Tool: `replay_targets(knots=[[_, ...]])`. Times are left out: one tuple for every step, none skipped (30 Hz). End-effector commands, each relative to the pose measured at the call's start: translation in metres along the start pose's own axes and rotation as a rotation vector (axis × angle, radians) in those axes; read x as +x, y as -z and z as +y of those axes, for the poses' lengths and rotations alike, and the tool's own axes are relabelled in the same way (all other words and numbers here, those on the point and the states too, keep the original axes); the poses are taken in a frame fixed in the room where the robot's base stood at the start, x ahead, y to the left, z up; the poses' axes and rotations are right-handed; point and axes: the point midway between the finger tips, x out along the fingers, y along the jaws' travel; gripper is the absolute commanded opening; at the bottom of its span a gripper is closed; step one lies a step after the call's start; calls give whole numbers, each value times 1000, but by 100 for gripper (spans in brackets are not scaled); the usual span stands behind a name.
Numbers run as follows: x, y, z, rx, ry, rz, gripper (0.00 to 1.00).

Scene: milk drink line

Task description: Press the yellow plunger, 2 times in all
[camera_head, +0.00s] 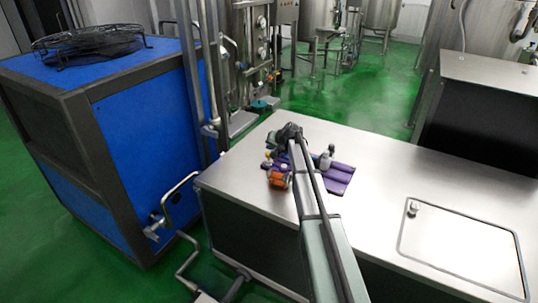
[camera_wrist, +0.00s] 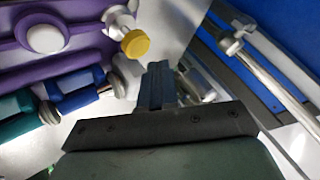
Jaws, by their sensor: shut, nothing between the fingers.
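The yellow plunger (camera_wrist: 135,43) shows in the wrist view as a yellow round cap on a pale stem, beside a purple tray (camera_wrist: 95,50). My gripper (camera_wrist: 158,70) is shut and empty. Its fingertips appear just below and right of the yellow cap in that view, with a visible gap in the picture; how far apart they are in depth I cannot tell. In the head view the purple tray (camera_head: 338,178) lies on the steel counter. My gripper (camera_head: 290,133) is over its far left part, and my arm hides part of the tray.
In the wrist view a white round knob (camera_wrist: 45,39), a blue piece (camera_wrist: 77,90) and a teal piece (camera_wrist: 18,118) sit at the tray. In the head view an orange item (camera_head: 279,181) and a grey-white item (camera_head: 327,158) stand there.

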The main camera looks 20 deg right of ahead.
Motion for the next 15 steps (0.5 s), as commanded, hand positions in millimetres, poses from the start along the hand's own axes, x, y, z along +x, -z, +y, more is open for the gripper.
replay_targets(knots=[[-3, 2, -2, -1, 0, 1, 0], [-4, 3, -3, -1, 0, 1, 0], [-7, 5, -5, -1, 1, 1, 0], [-9, 6, -6, -1, 1, 2, 0], [-10, 8, -8, -1, 1, 2, 0], [-13, 9, -9, -1, 0, 2, 0], [-14, 10, -10, 0, 0, 2, 0], [-16, 12, -11, 0, 0, 2, 0], [-18, 13, -13, 0, 0, 1, 0], [-20, 14, -14, 0, 0, 1, 0], [-21, 16, -15, 0, 0, 1, 0], [-24, 17, -17, 0, 0, 1, 0], [-25, 19, -18, 0, 0, 1, 0], [-27, 20, -20, -1, 0, 1, 0], [-29, 21, -21, -1, 0, 1, 0]])
